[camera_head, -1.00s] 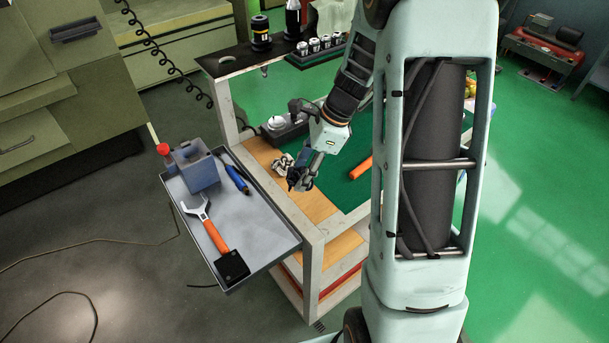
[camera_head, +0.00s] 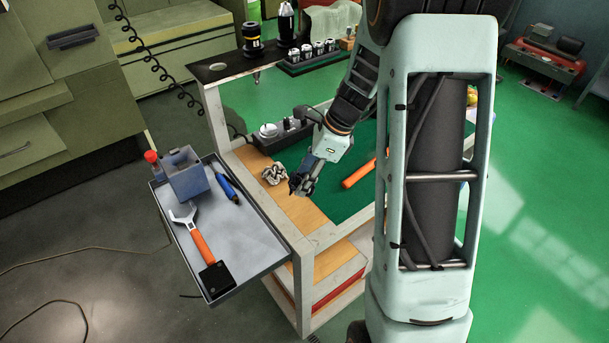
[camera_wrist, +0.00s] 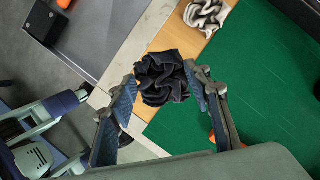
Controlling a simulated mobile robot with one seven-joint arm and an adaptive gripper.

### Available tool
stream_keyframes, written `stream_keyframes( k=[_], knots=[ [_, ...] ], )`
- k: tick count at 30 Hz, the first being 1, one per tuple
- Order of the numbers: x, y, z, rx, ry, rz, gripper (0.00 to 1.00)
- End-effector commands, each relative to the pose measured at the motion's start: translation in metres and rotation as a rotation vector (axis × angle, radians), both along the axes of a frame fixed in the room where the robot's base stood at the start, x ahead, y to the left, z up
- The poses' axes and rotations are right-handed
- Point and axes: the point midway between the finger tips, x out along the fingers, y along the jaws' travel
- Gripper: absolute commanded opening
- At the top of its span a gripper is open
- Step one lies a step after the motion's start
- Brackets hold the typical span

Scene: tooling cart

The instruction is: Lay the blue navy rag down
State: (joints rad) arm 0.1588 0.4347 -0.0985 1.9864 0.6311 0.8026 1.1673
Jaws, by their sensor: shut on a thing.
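The navy rag (camera_wrist: 163,80) is a dark crumpled bundle between the fingertips of my gripper (camera_wrist: 164,74) in the wrist view. My gripper is shut on it, with a finger on each side. Behind it lie the wooden strip and the edge of the green mat; I cannot tell whether the rag touches the surface. In the head view my gripper (camera_head: 298,188) is over the wooden strip (camera_head: 307,215) of the cart top, near the green mat (camera_head: 338,200). There the rag is mostly hidden by the gripper.
A crumpled white-and-dark rag (camera_head: 274,174) lies on the wood left of my gripper. An orange cylinder (camera_head: 360,174) lies on the mat to the right. A grey side tray (camera_head: 240,238) holds a wrench (camera_head: 197,235) and a bin (camera_head: 185,176). Bare wood lies in front of my gripper.

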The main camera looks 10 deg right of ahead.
Motion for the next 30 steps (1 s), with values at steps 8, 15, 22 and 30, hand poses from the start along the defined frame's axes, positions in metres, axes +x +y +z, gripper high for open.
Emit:
stream_keyframes(
  k=[8, 15, 22, 30],
  knots=[
    [0.000, 0.000, -0.033, 0.000, 0.000, 0.000, 0.22],
    [0.000, 0.000, -0.051, 0.000, -0.001, 0.000, 0.22],
    [0.000, 0.000, -0.054, 0.000, -0.001, 0.000, 0.22],
    [0.000, 0.000, -0.054, 0.000, -0.001, 0.000, 0.22]
  ],
)
